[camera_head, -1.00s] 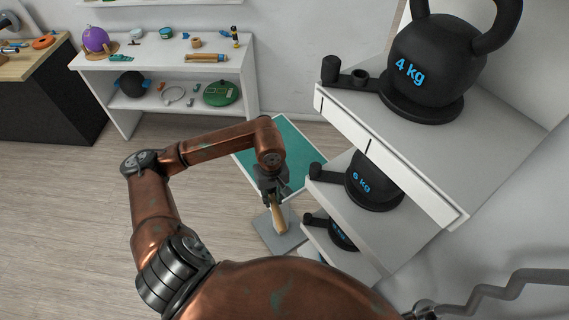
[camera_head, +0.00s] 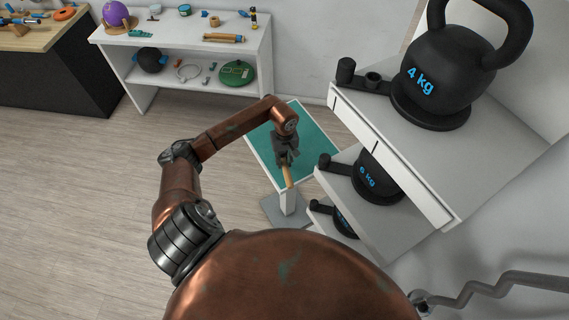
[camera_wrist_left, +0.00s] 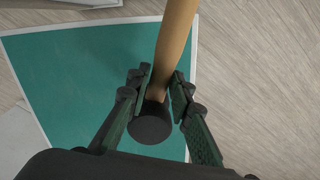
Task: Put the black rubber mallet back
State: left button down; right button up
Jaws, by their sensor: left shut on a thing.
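The black rubber mallet has a pale wooden handle and a black head. In the left wrist view its black head (camera_wrist_left: 151,122) lies between the fingers, and the handle runs up past the top edge. In the head view the handle (camera_head: 287,177) hangs below my left gripper (camera_head: 287,155), and the head is hidden by the fingers. My left gripper, also in the left wrist view (camera_wrist_left: 160,100), is shut on the mallet, above the green-topped table (camera_head: 262,143). My right gripper is not in view.
A white rack (camera_head: 440,215) with kettlebells stands close on the right; the top one (camera_head: 435,80) reads 4 kg. A white shelf (camera_head: 180,45) with tools stands at the back left, beside a workbench (camera_head: 60,35). The wooden floor at left is clear.

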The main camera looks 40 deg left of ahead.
aim_at(284, 165)
pick_arm(q)
jog(key=shift+w+a+f, duration=0.1)
jog(key=shift+w+f, duration=0.15)
notch_tip(284, 165, down, 3)
jog(key=shift+a+r+p, duration=0.1)
jog(key=shift+r+p, duration=0.1)
jog(key=shift+p, duration=0.75)
jog(key=shift+f, duration=0.45)
jog(key=c, duration=1.7)
grip_release()
jog(key=shift+c, duration=0.2)
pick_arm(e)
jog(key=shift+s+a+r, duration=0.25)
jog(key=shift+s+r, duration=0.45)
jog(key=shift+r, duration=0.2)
